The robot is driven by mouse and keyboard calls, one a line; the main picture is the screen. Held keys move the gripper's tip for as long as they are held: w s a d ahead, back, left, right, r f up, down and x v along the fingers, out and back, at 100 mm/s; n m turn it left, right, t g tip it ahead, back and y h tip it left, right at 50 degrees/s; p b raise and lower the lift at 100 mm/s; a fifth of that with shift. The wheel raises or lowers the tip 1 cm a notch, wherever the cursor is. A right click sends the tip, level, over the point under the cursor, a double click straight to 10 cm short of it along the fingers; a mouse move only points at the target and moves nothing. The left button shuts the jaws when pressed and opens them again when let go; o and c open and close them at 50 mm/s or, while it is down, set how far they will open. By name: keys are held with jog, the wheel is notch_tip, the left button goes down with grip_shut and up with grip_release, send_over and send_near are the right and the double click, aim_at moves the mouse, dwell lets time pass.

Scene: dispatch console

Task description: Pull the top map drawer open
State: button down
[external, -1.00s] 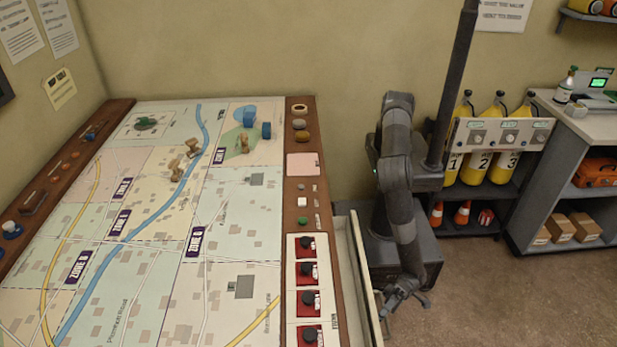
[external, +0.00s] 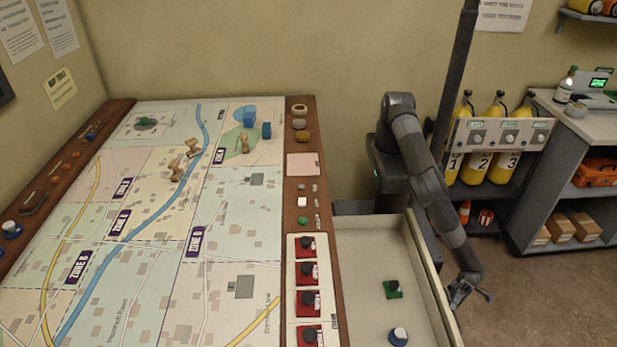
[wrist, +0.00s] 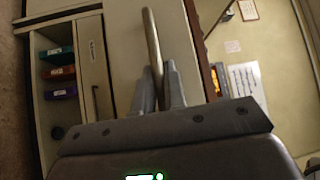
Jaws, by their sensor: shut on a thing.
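The top map drawer (external: 369,229) stands pulled out from the right side of the map table, its light inside showing. Inside it lie a green piece with a dark knob (external: 392,289) and a blue and white piece (external: 398,337). My gripper (external: 463,291) is at the drawer's outer front face, low on its right side. In the wrist view my gripper (wrist: 158,88) is shut on the drawer's bar handle (wrist: 151,45), which runs between the two fingers. In the external view the handle is hidden behind the drawer front.
The map table (external: 232,221) fills the left, with red stamp-like blocks along its right edge. Yellow cylinders (external: 490,165) and a grey shelf unit (external: 530,215) stand at the back right. Open floor (external: 550,300) lies right of my arm. The wrist view shows another handle (wrist: 96,103) and coloured boxes (wrist: 58,72).

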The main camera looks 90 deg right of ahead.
jog(key=shift+s, duration=0.5)
jog(key=shift+f, duration=0.1)
jog(key=c, duration=1.5)
grip_release()
jog(key=v, duration=1)
jog(key=shift+s+d, duration=0.25)
jog(key=shift+a, duration=0.1)
